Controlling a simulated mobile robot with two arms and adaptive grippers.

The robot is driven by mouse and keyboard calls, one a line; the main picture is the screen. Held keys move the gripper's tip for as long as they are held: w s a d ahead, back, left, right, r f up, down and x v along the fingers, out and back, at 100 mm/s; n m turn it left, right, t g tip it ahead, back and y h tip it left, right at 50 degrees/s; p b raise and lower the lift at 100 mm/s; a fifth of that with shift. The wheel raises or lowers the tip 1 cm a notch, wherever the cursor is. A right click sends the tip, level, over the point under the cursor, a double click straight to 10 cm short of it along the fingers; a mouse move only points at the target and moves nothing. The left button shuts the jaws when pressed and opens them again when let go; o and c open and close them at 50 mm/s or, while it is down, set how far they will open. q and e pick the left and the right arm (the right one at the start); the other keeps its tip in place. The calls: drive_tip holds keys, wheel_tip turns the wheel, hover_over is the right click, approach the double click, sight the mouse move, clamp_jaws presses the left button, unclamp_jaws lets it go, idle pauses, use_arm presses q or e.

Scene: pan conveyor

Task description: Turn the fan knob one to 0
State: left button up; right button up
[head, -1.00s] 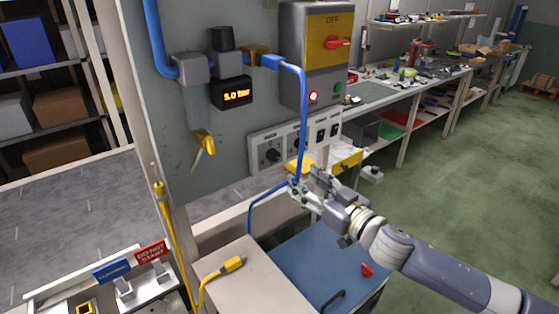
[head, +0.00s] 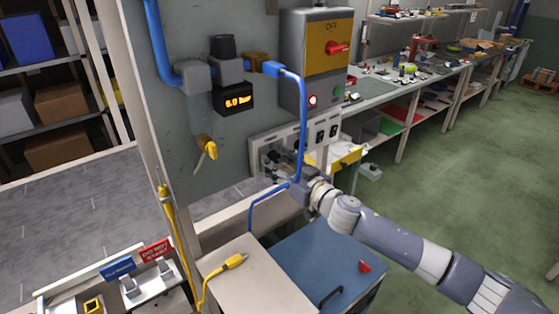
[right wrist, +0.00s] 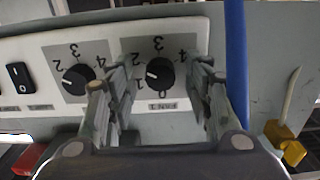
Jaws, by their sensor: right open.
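The fan one knob (right wrist: 160,73) is a black dial on a light plate with an upside-down FAN 1 label in the right wrist view. Its white pointer is toward the left, around the 1 and 2; the exact mark is hard to tell. The 0 is below the knob there. My right gripper (right wrist: 163,80) is open, with one finger on each side of the knob; contact cannot be told. In the head view my right gripper (head: 278,172) is at the left part of the switch panel (head: 310,134) and covers the knob. My left gripper is not in view.
A second dial (right wrist: 77,78) sits close beside the left finger in the wrist view, with a rocker switch (right wrist: 19,76) beyond. A blue hose (right wrist: 236,60) hangs close by the right finger. A yellow valve handle (head: 206,148) is left of the panel.

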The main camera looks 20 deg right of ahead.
drive_tip(key=c, duration=1)
drive_tip(key=shift+c, duration=0.2)
